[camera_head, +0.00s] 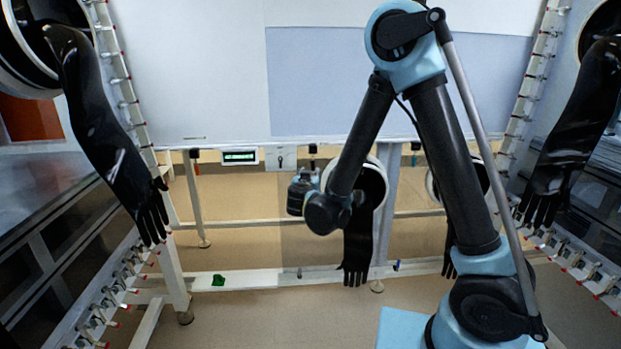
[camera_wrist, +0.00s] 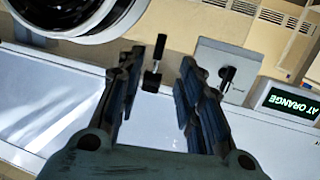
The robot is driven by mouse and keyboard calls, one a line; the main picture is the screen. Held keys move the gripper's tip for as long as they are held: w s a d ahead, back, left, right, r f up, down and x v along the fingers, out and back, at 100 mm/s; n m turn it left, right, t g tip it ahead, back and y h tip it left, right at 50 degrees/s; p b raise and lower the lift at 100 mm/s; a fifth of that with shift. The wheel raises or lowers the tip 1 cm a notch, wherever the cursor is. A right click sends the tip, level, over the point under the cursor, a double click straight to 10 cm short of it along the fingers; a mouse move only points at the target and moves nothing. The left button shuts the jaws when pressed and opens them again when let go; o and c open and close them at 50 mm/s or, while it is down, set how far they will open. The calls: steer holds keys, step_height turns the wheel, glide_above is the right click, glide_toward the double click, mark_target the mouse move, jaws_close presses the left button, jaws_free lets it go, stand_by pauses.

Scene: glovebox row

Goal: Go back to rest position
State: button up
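My gripper (camera_wrist: 160,66) is open in the wrist view, with two dark fingers spread apart. Nothing is clasped between them. A small black lever (camera_wrist: 154,62) shows in the gap between the fingertips; I cannot tell whether a finger touches it. In the head view my arm bends down from the upper right, and its wrist end is in front of the glovebox's lower front. The fingers are not clear there. The lever's dark top (camera_head: 312,148) shows just above my wrist.
A round glove port (camera_wrist: 80,15) is close on the other side. Black gloves hang at the left (camera_head: 105,140) and right (camera_head: 570,140). A green object (camera_head: 218,280) lies on the low rail.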

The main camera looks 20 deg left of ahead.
stand_by(0.4)
steer(key=w+d+r+m+g+h, duration=0.1)
steer(key=w+d+g+h, duration=0.1)
steer(key=d, duration=0.7)
steer(key=w+d+r+g+h, duration=0.1)
steer(key=d+h, duration=0.1)
steer(key=d, duration=0.8)
steer(key=w+d+r+m+g+h, duration=0.1)
steer(key=w+d+r+g+h, duration=0.1)
steer(key=d, duration=0.7)
steer(key=s+d+f+g+h, duration=0.15)
steer(key=s+d, duration=0.25)
steer(key=d, duration=0.4)
steer(key=s+d+g, duration=0.2)
steer(key=s+d, duration=0.2)
steer(key=d, duration=0.3)
steer(key=s+d+f+g+y, duration=0.1)
steer(key=s+d+f, duration=0.1)
steer(key=s, duration=0.5)
steer(key=s+d+f+g+y, duration=0.1)
steer(key=s+d+f+g, duration=0.1)
steer(key=s, duration=0.6)
steer(key=s+d+f+g+y, duration=0.2)
steer(key=s+d, duration=0.1)
steer(key=s, duration=0.4)
steer(key=shift+s+d+f, duration=0.25)
steer(key=shift+s+f, duration=0.05)
